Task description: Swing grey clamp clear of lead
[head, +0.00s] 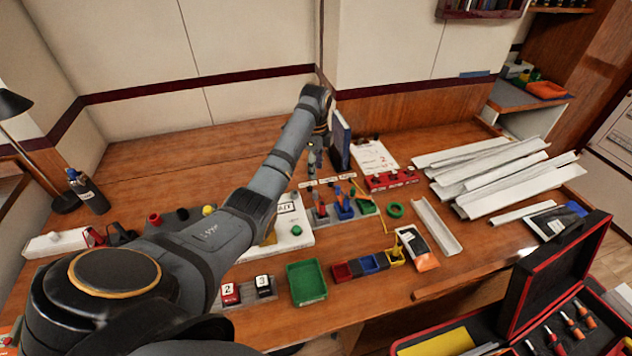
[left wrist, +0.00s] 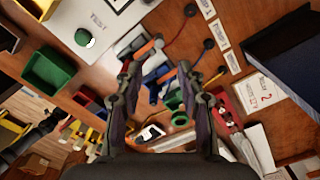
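My left gripper (head: 314,164) hangs above the row of small coloured clamps at the middle of the bench. In the left wrist view its fingers (left wrist: 158,72) are spread apart with nothing held between them. Below and between them are the grey clamp (left wrist: 153,63), a blue clamp and a green clamp (left wrist: 176,99). My right gripper is not in view.
A green tray (head: 306,283) and red, blue and yellow bins (head: 371,264) stand in front. A green ring (head: 395,210) and white trunking (head: 437,226) lie to the right. A dark upright panel (head: 340,140) stands close to the gripper's right. An open red case (head: 560,285) is front right.

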